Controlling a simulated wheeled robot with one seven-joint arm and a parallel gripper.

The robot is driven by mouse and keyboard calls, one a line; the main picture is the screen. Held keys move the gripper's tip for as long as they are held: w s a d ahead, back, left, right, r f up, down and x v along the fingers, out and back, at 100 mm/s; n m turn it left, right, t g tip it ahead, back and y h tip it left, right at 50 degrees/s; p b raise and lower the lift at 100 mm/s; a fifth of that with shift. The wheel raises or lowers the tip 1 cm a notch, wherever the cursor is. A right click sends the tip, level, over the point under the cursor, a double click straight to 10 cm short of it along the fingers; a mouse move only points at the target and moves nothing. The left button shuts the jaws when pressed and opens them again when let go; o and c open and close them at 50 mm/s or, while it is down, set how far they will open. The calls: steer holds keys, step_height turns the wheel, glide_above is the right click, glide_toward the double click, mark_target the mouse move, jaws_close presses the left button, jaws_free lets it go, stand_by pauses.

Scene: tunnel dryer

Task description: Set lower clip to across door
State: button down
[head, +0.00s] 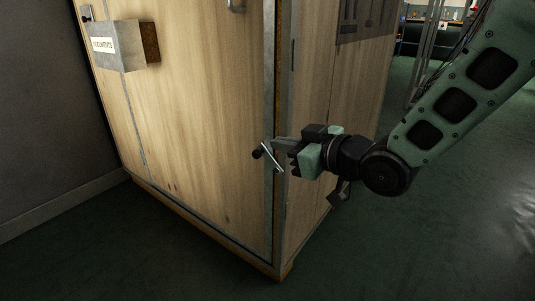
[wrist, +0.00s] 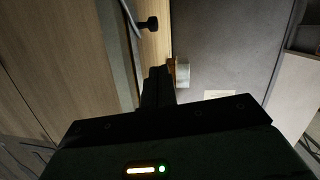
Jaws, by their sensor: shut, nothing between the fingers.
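The lower clip (head: 273,158) is a thin metal bar with a black knob, mounted at the right edge of the wooden door (head: 200,130). In the head view its bar slants down to the right and the knob is at the left, in front of the door's edge. The clip's knob (wrist: 148,24) also shows at the top of the wrist view. My gripper (head: 291,161) is shut and empty, just right of the clip at the cabinet's corner. In the wrist view, the fingers (wrist: 158,86) are together below the knob, with a visible gap between.
A grey box labelled "DOCUMENTS" (head: 118,46) sticks out from the upper left of the door. A grey wall (head: 40,100) stands at left. The green floor (head: 440,220) at right is clear.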

mark_target(262, 150)
steer(key=w+a+f+b, duration=0.2)
steer(key=w, duration=0.1)
steer(key=shift+a+f, duration=0.3)
steer(key=shift+f, duration=0.1)
steer(key=shift+w+a+f+b, duration=0.4)
steer(key=shift+f+b, duration=0.2)
steer(key=shift+b, duration=0.1)
steer(key=shift+r, duration=0.1)
steer(key=shift+w+r+p, duration=0.1)
steer(key=shift+r+p, duration=0.05)
steer(key=shift+p, duration=0.5)
steer(key=shift+w+a+g+h+p, duration=0.2)
steer(key=shift+g+h+p, duration=0.1)
steer(key=shift+p, duration=0.7)
steer(key=shift+w+a+f+p, duration=0.2)
steer(key=shift+a+f+p, duration=0.1)
steer(key=shift+f, duration=0.1)
steer(key=shift+r, duration=0.1)
